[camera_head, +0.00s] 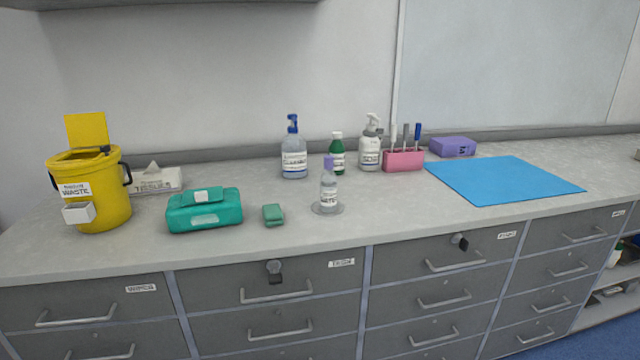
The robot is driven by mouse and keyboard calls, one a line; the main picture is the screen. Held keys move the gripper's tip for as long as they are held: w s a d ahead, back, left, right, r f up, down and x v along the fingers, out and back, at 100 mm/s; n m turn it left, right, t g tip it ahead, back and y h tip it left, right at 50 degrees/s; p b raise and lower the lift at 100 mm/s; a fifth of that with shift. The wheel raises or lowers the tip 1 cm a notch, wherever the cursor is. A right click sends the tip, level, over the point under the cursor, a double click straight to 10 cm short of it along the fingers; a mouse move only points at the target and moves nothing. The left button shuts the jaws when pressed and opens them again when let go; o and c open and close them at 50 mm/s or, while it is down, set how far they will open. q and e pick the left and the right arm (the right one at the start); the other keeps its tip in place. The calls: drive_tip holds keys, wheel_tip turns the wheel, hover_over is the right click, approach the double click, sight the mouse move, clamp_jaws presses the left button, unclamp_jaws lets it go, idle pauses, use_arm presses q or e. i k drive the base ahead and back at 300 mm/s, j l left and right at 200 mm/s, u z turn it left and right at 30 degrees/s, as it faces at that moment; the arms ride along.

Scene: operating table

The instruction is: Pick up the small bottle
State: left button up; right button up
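Several bottles stand upright on the grey counter, and I cannot tell for certain which one is meant by the small bottle. A small clear bottle (328,194) with a purple cap stands near the front edge, on a round clear base or dish. A small green bottle (338,156) with a white cap stands behind it. A clear pump bottle (293,154) with a blue top is to the left of the green one. A white-grey pump bottle (370,150) is to its right. Neither of my grippers is in view.
On the grey counter (400,215), a yellow waste bin (103,200), tissue box (155,180), teal pack (204,211) and small green block (273,215) are left. A pink holder (403,161), purple box (452,147) and blue mat (503,180) are right. Drawers lie below.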

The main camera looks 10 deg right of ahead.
sight(328, 179)
drive_tip(key=i+j+z, duration=0.3)
drive_tip(key=i+j, duration=0.7)
drive_tip(key=i, duration=0.05)
